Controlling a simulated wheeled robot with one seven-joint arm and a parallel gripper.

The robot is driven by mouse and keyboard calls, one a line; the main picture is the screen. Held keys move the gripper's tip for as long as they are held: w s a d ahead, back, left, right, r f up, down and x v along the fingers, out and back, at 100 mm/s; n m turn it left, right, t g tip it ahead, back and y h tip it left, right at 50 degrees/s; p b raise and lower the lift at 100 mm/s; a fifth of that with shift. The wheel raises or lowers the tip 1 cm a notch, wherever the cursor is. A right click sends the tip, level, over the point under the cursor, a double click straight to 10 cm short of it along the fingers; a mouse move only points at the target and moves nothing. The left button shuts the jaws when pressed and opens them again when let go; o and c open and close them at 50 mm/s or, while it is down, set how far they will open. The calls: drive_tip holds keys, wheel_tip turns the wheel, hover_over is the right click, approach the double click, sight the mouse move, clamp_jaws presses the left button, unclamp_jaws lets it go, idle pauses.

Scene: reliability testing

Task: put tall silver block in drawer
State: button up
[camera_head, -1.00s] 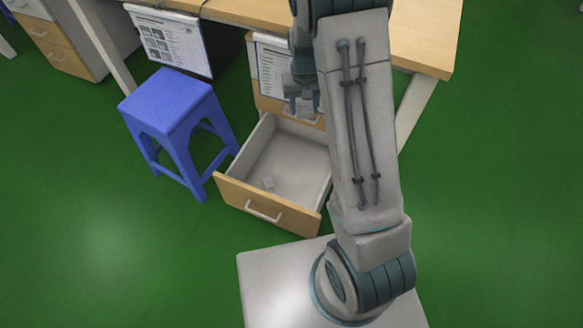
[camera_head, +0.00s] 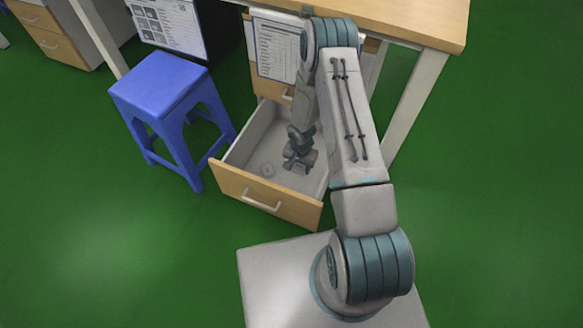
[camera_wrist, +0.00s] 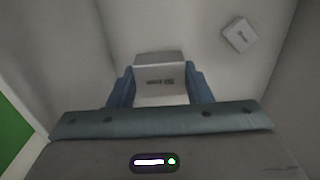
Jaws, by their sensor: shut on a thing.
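The drawer (camera_head: 258,196) is pulled open, with a wooden front and a pale grey inside. My gripper (camera_head: 297,163) points down inside it, towards its right side. In the wrist view my gripper's blue fingers (camera_wrist: 160,88) are shut on the tall silver block (camera_wrist: 160,72), a grey block with dark marks on its face. The drawer's pale floor and walls (camera_wrist: 75,50) surround it in that view. In the head view the block is hard to make out at the fingers. I cannot tell whether its lower end touches the drawer floor.
A small pale square piece (camera_head: 267,170) lies on the drawer floor left of my gripper; it also shows in the wrist view (camera_wrist: 240,34). A blue stool (camera_head: 165,95) stands left of the drawer. The wooden desk (camera_head: 420,22) overhangs behind.

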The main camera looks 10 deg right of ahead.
sight(299, 184)
wheel_tip(299, 184, down, 10)
drive_tip(key=b, duration=0.4)
drive_tip(key=shift+f, duration=0.25)
drive_tip(key=shift+f, duration=0.15)
drive_tip(key=o, duration=1.1)
drive_tip(key=shift+c, duration=0.2)
